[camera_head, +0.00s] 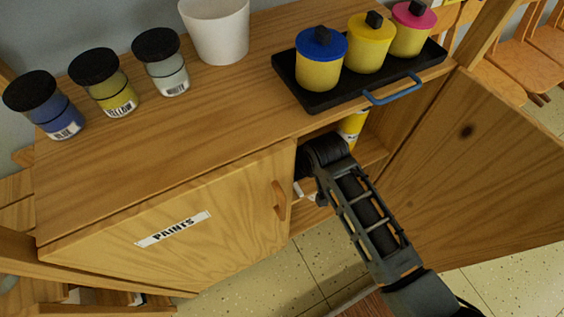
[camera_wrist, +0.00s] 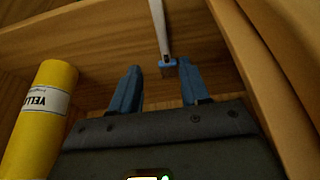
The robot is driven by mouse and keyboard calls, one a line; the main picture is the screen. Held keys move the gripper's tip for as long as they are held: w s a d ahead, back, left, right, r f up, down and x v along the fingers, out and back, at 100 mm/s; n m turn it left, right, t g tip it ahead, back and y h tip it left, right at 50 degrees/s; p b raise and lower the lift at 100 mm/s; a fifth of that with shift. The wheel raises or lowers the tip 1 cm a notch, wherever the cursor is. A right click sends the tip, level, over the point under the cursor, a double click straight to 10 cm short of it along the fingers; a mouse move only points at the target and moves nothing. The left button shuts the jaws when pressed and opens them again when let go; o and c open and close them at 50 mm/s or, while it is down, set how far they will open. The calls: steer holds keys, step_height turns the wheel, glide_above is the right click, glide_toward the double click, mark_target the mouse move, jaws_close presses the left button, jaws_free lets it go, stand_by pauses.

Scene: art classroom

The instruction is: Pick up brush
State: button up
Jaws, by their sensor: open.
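The brush's lower end appears between the fingertips, nearer the right one. I cannot tell whether it lies between the fingers in depth or beyond them. No contact shows. In the head view my arm reaches into the open cabinet, and the fingers and brush are hidden there.
A yellow bottle (camera_wrist: 38,125) stands left of my gripper; it also shows inside the cabinet (camera_head: 352,128). A wooden panel is close on the right in the wrist view. The PAINTS door (camera_head: 180,215) is shut; the right door (camera_head: 480,170) stands open. Jars and a black tray (camera_head: 345,98) are on top.

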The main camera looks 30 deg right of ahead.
steer(key=x, duration=0.2)
steer(key=b+x, duration=0.1)
steer(key=x, duration=0.4)
steer(key=shift+s+a+f+b, duration=0.1)
steer(key=shift+a+f+b, duration=0.15)
steer(key=shift+a+b, duration=0.05)
steer(key=shift+c, duration=0.3)
jaws_close()
